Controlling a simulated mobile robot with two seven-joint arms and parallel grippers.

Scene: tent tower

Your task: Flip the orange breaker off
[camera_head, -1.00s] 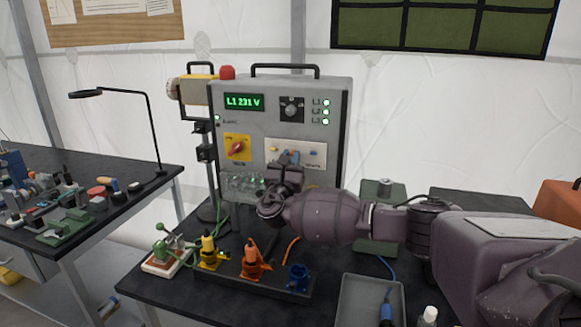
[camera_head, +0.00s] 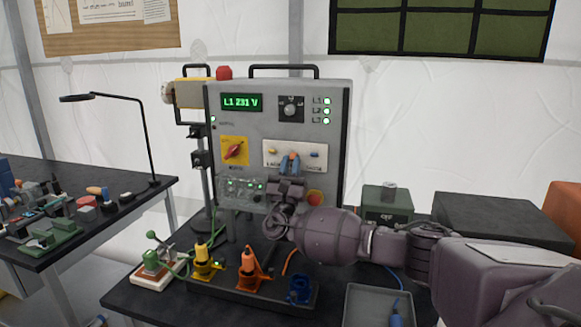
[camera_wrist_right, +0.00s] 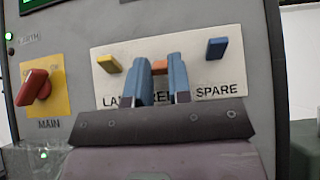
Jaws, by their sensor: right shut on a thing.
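The orange breaker (camera_wrist_right: 159,67) is a small lever on the white plate (camera_wrist_right: 197,70) of the grey panel, between a yellow lever (camera_wrist_right: 110,65) and a blue lever (camera_wrist_right: 217,48). My right gripper (camera_wrist_right: 160,72) is shut on the orange breaker, with one blue fingertip on each side of it. The fingers partly cover the label below. In the head view my right gripper (camera_head: 290,162) reaches the same plate from below and hides most of the breaker. My left gripper is not in view.
The red main switch (camera_head: 234,151) on its yellow square is left of the plate. A clear cover (camera_head: 240,189) sits below it. A grey tray (camera_head: 378,305) lies below my right arm.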

